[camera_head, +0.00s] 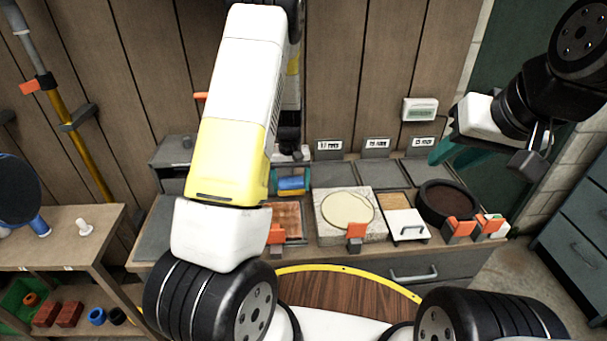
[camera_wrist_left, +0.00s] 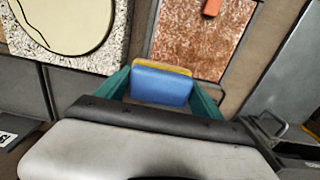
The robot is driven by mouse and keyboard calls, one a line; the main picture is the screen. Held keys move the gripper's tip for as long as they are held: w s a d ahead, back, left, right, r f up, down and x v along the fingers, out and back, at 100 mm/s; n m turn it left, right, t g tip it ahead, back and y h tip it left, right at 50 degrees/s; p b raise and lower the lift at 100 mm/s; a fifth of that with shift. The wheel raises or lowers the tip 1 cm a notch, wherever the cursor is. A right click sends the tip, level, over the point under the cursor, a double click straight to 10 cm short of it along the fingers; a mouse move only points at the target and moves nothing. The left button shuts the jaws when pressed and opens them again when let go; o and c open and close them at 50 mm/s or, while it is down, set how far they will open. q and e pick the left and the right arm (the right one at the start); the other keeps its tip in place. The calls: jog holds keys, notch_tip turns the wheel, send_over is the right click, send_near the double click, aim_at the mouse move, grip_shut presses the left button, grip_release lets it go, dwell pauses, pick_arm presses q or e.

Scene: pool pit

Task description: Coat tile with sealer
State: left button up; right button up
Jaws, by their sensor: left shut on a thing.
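The reddish-brown tile (camera_head: 286,216) lies on the counter, partly hidden by my left arm in the head view. It shows as a mottled rust surface in the left wrist view (camera_wrist_left: 200,45). My left gripper (camera_wrist_left: 160,90) has teal fingers and is shut on a blue pad with a yellow edge (camera_wrist_left: 160,84). The blue pad (camera_head: 293,184) is behind the tile in the head view; I cannot tell if it touches anything. My right gripper (camera_head: 455,150) shows teal fingers over the right back of the counter, partly hidden by its own wrist. No sealer can be identified for certain.
A speckled slab with a cream disc (camera_head: 348,209) lies right of the tile. Further right are a white board with a handle (camera_head: 407,226) and a dark bowl with brown contents (camera_head: 446,201). Orange clips line the front edge.

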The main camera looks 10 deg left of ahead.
aim_at(291, 180)
pick_arm(q)
jog(key=shift+r, duration=1.65)
